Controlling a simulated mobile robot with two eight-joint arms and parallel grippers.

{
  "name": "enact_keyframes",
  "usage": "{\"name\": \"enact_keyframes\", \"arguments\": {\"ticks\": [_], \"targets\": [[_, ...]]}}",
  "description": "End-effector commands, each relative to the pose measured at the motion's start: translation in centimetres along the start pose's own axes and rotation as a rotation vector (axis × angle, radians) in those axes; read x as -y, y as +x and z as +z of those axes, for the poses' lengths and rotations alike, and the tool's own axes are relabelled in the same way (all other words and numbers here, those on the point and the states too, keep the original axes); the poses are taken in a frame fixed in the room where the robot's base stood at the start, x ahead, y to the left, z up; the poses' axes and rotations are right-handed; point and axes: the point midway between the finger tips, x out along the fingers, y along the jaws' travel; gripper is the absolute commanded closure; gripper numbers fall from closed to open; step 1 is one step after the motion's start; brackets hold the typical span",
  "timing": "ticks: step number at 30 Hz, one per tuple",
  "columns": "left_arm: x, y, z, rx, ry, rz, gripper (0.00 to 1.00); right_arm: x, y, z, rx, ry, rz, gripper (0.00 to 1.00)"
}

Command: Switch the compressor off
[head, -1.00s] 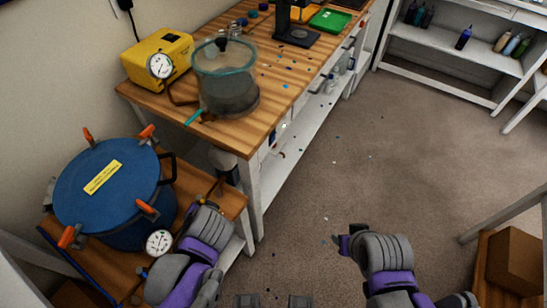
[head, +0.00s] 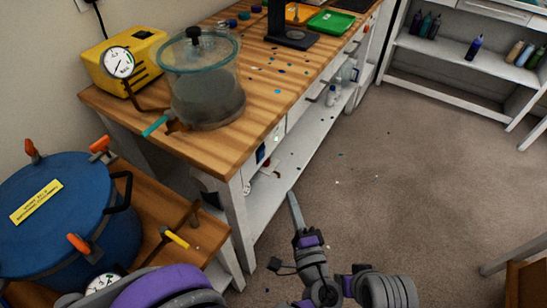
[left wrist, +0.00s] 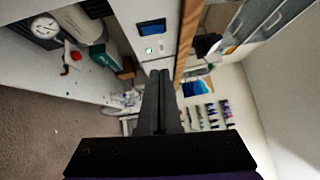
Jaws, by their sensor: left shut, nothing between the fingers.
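My left gripper (head: 293,208) is shut and empty, its long grey fingers pointing up the head view, over the floor beside the bench. In the left wrist view its fingers (left wrist: 160,85) are together, with the tips in front of a pale panel.
A wooden bench (head: 225,150) carries a yellow pump (head: 135,55) with a gauge and a clear lidded chamber (head: 200,85). A blue pot (head: 60,215) with orange clamps stands on a lower table at left.

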Motion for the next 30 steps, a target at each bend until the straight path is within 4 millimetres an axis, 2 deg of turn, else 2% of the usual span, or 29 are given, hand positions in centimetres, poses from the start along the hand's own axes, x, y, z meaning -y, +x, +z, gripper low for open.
{"name": "enact_keyframes", "arguments": {"ticks": [10, 14, 17, 28, 30], "targets": [[0.0, 0.1, 0.0, 0.0, 0.001, -0.002, 1.0, 0.0, 0.0, 0.0, 0.0, 0.0, 0.0, 0.54], [0.0, 0.9, 0.0, 0.002, 0.001, -0.001, 1.0, 0.0, 0.1, 0.0, 0.0, 0.0, 0.0, 0.54], [0.0, 2.3, 0.1, 0.004, 0.002, -0.001, 1.0, 0.0, 0.1, 0.1, 0.001, 0.0, 0.0, 0.54], [-0.1, 10.1, 0.1, 0.004, 0.002, 0.0, 1.0, 0.0, 0.8, 0.2, 0.003, 0.0, 0.0, 0.54], [-0.1, 11.0, 0.9, 0.004, 0.002, -0.001, 1.0, 0.0, 1.0, 0.3, 0.003, 0.0, 0.0, 0.54]]}}
